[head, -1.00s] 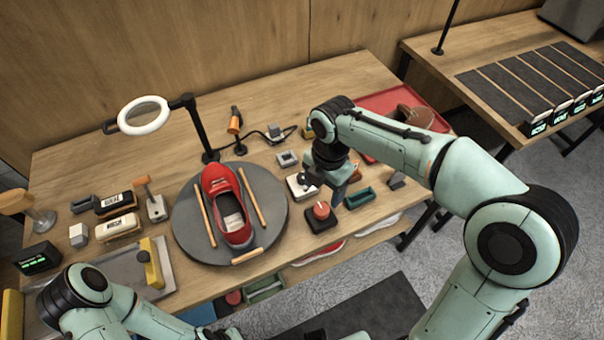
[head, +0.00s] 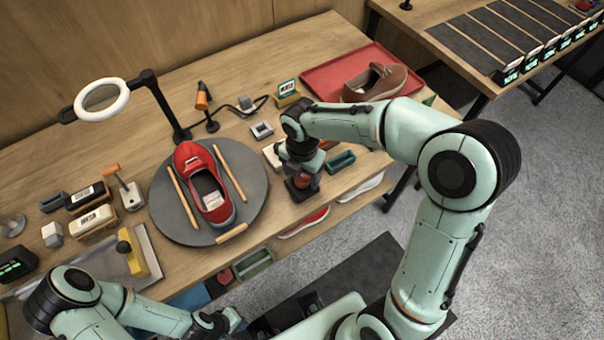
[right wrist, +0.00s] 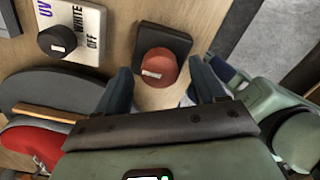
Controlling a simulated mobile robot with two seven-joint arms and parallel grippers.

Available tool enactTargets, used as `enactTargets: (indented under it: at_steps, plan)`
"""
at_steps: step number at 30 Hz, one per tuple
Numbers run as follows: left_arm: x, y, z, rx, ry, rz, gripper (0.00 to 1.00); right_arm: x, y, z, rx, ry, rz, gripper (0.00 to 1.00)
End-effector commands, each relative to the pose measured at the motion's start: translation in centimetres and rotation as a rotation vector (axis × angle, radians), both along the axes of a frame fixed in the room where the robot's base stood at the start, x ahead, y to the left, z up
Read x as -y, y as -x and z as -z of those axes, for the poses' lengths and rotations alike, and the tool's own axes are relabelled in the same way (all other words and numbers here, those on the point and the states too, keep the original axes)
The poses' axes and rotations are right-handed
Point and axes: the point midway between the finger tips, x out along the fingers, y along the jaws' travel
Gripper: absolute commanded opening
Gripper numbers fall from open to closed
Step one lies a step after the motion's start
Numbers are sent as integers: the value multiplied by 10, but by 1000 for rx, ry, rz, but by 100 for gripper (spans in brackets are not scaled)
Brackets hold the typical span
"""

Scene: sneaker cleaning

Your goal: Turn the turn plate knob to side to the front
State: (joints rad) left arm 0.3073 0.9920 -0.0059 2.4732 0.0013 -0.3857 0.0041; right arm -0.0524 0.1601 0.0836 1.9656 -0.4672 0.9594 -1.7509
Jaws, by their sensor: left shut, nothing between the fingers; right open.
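The red round turn plate knob (right wrist: 152,58) sits on a dark square base (right wrist: 178,42) in the right wrist view, with a small white label on its top. In the head view the knob (head: 301,181) is partly hidden under my right gripper (head: 304,180). In the right wrist view my right gripper (right wrist: 162,78) is open, with one finger to each side of the knob; I cannot tell whether they touch it. The round grey turn plate (head: 160,212) carries a red sneaker (head: 188,160), toe away from me. My left gripper (head: 228,322) is shut and empty, low at the front.
A white switch box (right wrist: 88,42) with a black dial stands beside the knob base. A green tray (head: 341,161) lies right of the knob. A magnifier lamp (head: 150,85) rises behind the turn plate. A red tray (head: 325,76) holds a brown shoe (head: 374,85).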

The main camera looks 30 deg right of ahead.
Motion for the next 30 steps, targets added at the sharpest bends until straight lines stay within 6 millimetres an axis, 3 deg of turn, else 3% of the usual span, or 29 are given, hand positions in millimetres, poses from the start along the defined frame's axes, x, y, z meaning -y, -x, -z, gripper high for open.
enactTargets:
  at_steps: [11,16,30]
  plan:
    - [0,0,1,0,0,0,0,0,0,6,1,-1,1,70]
    - [0,0,1,0,0,0,0,0,0,5,1,-1,1,14]
    - [0,0,1,0,0,0,0,0,0,5,1,0,90,14]
